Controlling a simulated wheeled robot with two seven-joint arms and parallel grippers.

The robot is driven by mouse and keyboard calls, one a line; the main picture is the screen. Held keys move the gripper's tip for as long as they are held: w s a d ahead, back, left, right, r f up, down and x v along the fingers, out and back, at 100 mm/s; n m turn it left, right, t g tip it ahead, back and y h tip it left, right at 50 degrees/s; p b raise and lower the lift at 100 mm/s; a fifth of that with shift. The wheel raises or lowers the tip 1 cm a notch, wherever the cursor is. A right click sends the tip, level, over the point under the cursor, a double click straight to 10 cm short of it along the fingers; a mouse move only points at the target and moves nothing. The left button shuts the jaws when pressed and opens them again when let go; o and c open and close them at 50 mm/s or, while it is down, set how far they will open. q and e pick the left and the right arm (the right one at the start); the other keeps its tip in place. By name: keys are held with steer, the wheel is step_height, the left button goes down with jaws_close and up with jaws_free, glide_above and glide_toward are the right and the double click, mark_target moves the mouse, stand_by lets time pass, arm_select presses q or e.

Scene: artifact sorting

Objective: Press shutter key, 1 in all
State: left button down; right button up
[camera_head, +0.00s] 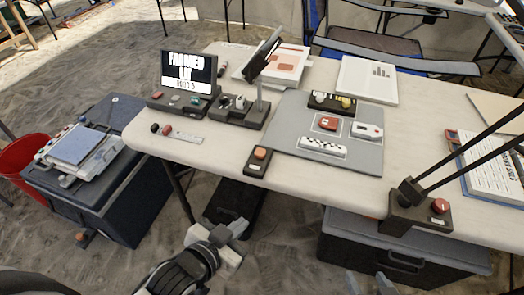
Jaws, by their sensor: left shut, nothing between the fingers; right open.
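A dark box with a round orange button (260,154), which looks like the shutter key, sits at the table's front edge. Its label is too small to read. Another dark box with a red button (440,206) stands at the right front edge, under two black arms. My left gripper (222,236) is shut and empty, in front of the table and below the orange button, touching neither. My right gripper (370,286) is open at the bottom edge, only its fingertips showing, well apart from both buttons.
A grey mat (280,125) holds a red item, a white item and a checkered strip. A small screen (189,72) stands behind dark consoles (238,112). Papers lie at the back. Dark cases (92,180) stand left of and below the table (200,152).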

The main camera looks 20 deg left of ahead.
arm_select(q)
steer(key=w+d+r+m+t+h, duration=0.2)
steer(key=w+r+m+t, duration=0.2)
steer(key=w+r+m, duration=0.4)
steer(key=w+d+r+m+g+h+b, duration=0.1)
steer(key=d+r+m+g+h, duration=0.35)
steer(key=m, duration=0.95)
steer(key=w+d+r+m+g+h, duration=0.1)
steer(key=d+r+m+g+h, duration=0.4)
steer(key=m, duration=0.9)
steer(key=w+a+f+m+t+y, duration=0.1)
steer(key=w+a+f+m+y, duration=0.2)
steer(key=w+a+m+y, duration=0.6)
steer(key=w+a+y, duration=0.1)
steer(key=a, duration=0.3)
steer(key=shift+w+a+f+m+t+y+b, duration=0.2)
steer(key=shift+a+f+m+t+y+b, duration=0.1)
steer(key=shift+a+t+y+b, duration=0.1)
arm_select(e)
steer(key=shift+w+a+f, duration=0.1)
steer(key=shift+a+f, duration=0.1)
arm_select(q)
steer(key=shift+d+f, duration=0.1)
arm_select(e)
steer(key=shift+f, duration=0.15)
